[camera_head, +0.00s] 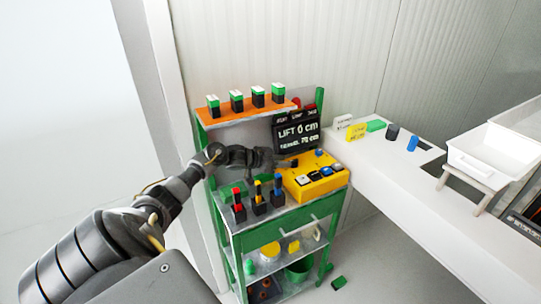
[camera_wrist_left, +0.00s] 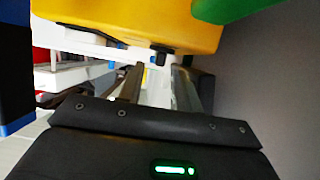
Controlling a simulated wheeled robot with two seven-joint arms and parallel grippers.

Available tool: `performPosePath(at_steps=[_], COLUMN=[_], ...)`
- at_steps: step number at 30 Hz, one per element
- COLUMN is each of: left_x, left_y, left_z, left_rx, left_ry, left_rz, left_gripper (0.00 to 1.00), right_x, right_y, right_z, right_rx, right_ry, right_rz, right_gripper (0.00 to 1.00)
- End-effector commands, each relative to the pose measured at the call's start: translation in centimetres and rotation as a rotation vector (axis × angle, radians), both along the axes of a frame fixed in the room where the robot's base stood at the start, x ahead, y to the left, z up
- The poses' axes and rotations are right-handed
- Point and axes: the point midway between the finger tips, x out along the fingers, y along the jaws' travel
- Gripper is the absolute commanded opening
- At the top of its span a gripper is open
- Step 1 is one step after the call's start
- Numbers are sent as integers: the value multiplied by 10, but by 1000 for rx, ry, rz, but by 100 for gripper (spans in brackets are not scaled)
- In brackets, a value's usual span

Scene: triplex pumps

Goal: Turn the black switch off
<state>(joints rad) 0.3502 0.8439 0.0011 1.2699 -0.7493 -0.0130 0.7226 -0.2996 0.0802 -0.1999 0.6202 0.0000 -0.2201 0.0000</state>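A yellow control box (camera_head: 327,186) sits on the green cart's top, with several blue, white and black controls on its face. In the left wrist view the yellow box (camera_wrist_left: 130,22) fills the top. A small black switch (camera_wrist_left: 158,56) sticks out at its edge, in line with the gap between my fingers. My left gripper (camera_head: 288,163) reaches in from the left to the back left corner of the box. Its two fingers (camera_wrist_left: 158,88) stand apart with nothing between them; I cannot tell whether they touch the switch. My right gripper is not in view.
Three joystick-like levers (camera_head: 257,197) stand on the cart (camera_head: 285,217) in front of my left gripper. An orange shelf (camera_head: 228,114) with several green-black blocks is behind. A black display (camera_head: 297,133) reads "LIFT 0 cm". A white counter (camera_head: 400,178) lies to the right.

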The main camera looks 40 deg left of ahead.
Motion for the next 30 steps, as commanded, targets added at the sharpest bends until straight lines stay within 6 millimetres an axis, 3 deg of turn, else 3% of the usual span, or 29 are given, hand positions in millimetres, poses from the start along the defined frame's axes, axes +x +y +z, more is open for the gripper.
performPosePath(at_steps=[6,12,30], left_x=[-40,-60,-66], left_y=[13,20,21], left_z=[13,24,29], left_rx=[5,3,1], left_ry=[3,2,1], left_rz=[-1,0,1], left_gripper=[35,35,35], right_x=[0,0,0], right_y=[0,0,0], right_z=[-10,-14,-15], right_rx=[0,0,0], right_ry=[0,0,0], right_rz=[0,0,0], right_gripper=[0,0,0])
